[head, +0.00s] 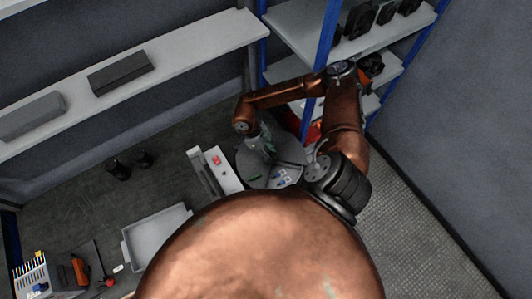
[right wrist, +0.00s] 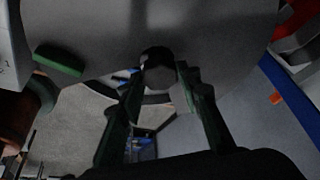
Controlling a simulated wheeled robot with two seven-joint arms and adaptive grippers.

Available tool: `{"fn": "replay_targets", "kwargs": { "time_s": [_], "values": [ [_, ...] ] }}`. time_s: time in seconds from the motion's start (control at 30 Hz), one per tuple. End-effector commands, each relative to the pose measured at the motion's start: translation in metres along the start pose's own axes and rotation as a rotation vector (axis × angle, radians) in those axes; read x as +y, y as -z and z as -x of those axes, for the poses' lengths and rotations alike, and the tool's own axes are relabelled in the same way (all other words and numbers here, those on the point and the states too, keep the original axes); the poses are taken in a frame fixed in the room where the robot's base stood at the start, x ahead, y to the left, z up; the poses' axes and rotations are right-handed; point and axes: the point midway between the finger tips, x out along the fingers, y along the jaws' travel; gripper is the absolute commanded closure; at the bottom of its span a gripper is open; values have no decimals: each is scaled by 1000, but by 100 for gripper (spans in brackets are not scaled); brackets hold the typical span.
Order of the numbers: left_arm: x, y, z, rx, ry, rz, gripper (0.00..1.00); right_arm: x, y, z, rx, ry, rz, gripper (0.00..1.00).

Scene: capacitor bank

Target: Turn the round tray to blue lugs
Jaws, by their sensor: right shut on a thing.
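The round tray (head: 243,161) is a grey disc on the work surface, partly covered by my right arm. Pale blue lugs (head: 283,178) show on its near side in the head view. In the right wrist view, the tray's grey surface (right wrist: 225,35) fills the top, with a green block (right wrist: 58,61) on it at the left. My right gripper (head: 262,143) is over the tray; in the right wrist view its fingers (right wrist: 163,84) are closed around a dark round knob (right wrist: 158,57). My left gripper is not in view.
A white box with a red button (head: 216,160) stands just left of the tray. A grey bin (head: 157,236) lies further left. A blue-posted shelf (head: 327,45) rises close behind the right arm. A long wall shelf (head: 190,54) holds dark boxes.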

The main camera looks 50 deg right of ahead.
Motion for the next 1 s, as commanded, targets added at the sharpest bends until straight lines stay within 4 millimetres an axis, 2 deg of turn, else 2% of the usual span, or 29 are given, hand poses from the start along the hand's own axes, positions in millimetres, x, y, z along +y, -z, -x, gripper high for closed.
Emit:
{"fn": "replay_targets", "kwargs": {
  "time_s": [0.53, 0.57, 0.8, 1.0],
  "values": [
    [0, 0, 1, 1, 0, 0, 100, -1, 4, -2, 3, 3, 6, 100],
    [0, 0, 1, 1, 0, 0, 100, -1, 4, -2, 3, 3, 6, 67],
    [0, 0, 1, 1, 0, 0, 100, -1, 3, -1, 2, 3, 6, 50],
    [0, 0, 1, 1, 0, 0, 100, 0, 3, -1, 1, 3, 6, 50]
  ]
}}
